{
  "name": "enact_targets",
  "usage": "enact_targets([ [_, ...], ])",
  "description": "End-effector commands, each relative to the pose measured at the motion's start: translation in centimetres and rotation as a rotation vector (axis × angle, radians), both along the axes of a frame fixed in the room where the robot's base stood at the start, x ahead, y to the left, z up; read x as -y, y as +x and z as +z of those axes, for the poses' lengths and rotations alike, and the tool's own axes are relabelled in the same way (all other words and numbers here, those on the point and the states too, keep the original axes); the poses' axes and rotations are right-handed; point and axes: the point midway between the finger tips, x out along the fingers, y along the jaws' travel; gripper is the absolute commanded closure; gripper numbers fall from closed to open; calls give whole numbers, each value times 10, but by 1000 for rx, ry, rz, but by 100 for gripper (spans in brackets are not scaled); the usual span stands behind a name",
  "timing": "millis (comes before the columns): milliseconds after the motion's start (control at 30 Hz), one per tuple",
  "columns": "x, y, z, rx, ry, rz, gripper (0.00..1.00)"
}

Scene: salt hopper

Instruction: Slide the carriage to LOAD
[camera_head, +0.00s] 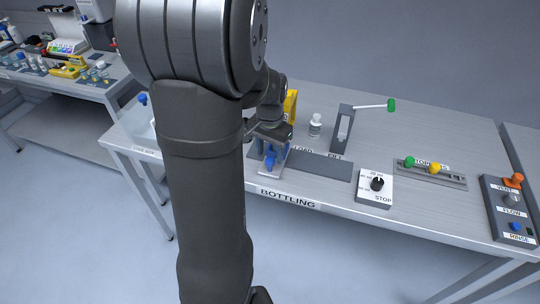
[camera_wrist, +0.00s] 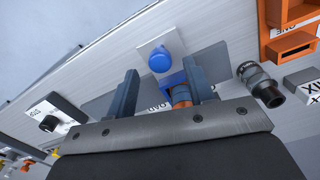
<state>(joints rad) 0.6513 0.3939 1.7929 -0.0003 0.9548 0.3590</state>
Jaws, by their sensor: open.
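The carriage (camera_head: 270,171) is a small pale plate with a blue knob (camera_head: 270,158). In the head view it sits at the left end of the dark track (camera_head: 320,167), near the LOAD label and away from the FILL end. In the wrist view, the carriage plate (camera_wrist: 148,47) and its blue knob (camera_wrist: 160,60) show just past my fingertips. A blue and orange piece (camera_wrist: 181,95) lies nearer between the fingers. My arm hides part of the table in the head view.
A small bottle (camera_head: 315,126) and a lever with a green handle (camera_head: 391,105) stand behind the track. A dial box (camera_head: 376,187) marked STOP is right of it. A stopper rack (camera_head: 432,174) and control box (camera_head: 508,209) are farther right. A yellow object (camera_head: 291,104) stands behind my gripper.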

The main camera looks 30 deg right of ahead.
Motion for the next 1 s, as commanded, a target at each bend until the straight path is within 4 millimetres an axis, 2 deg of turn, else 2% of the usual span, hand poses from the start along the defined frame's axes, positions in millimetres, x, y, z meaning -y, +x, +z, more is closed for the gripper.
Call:
enact_targets([
  [100, 0, 0, -14, -2, 1, 0, 52],
  [200, 0, 0, -20, -1, 1, 0, 52],
  [500, 0, 0, -23, 0, 0, 0, 52],
  [533, 0, 0, -23, 0, 0, 0, 54],
  [767, 0, 0, -23, 0, 0, 0, 99],
  [1000, 3, -2, -23, 0, 0, -2, 100],
])
